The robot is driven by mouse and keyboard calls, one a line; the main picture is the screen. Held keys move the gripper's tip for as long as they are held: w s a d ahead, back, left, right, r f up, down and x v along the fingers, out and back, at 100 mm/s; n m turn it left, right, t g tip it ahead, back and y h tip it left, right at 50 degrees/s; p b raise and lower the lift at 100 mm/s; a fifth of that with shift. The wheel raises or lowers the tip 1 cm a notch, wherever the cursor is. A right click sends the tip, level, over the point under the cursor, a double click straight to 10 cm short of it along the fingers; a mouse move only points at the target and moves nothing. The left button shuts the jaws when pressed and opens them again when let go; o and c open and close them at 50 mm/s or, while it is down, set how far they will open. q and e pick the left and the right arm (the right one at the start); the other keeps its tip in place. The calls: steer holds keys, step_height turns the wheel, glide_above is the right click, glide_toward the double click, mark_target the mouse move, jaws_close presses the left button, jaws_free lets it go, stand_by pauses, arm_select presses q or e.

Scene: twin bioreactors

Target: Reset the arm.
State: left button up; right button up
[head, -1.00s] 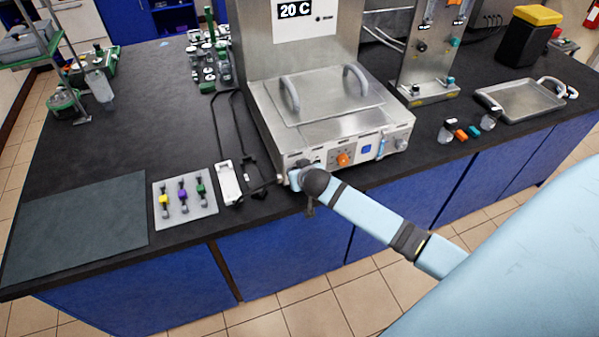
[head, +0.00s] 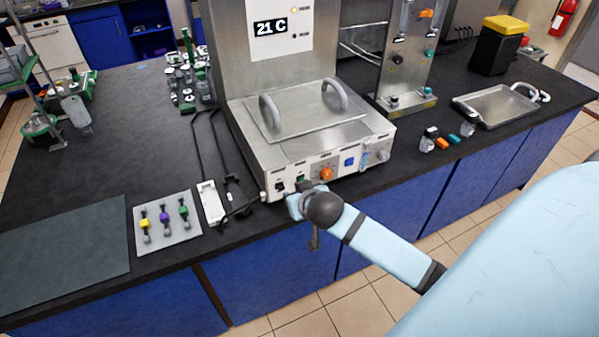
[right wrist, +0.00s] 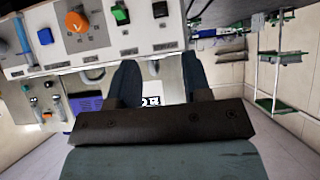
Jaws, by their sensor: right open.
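My right gripper (head: 294,206) is in front of the lower left edge of the bioreactor's control panel (head: 325,170), apart from it as far as I can tell. In the right wrist view its two dark fingers (right wrist: 160,78) are spread with nothing between them. That view shows the panel upside down, with a green rocker switch (right wrist: 121,15), a black switch (right wrist: 160,9), an orange knob (right wrist: 77,22) and a blue button (right wrist: 45,36). My left gripper is not in view.
A grey plate with yellow, purple and green valves (head: 166,240) and a white power strip (head: 211,203) lie left of the bioreactor. A metal tray (head: 497,106) and small bottles (head: 428,142) stand to the right. The floor before the blue cabinets is clear.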

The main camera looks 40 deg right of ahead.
steer(key=shift+s+r, duration=0.3)
steer(key=shift+s, duration=0.1)
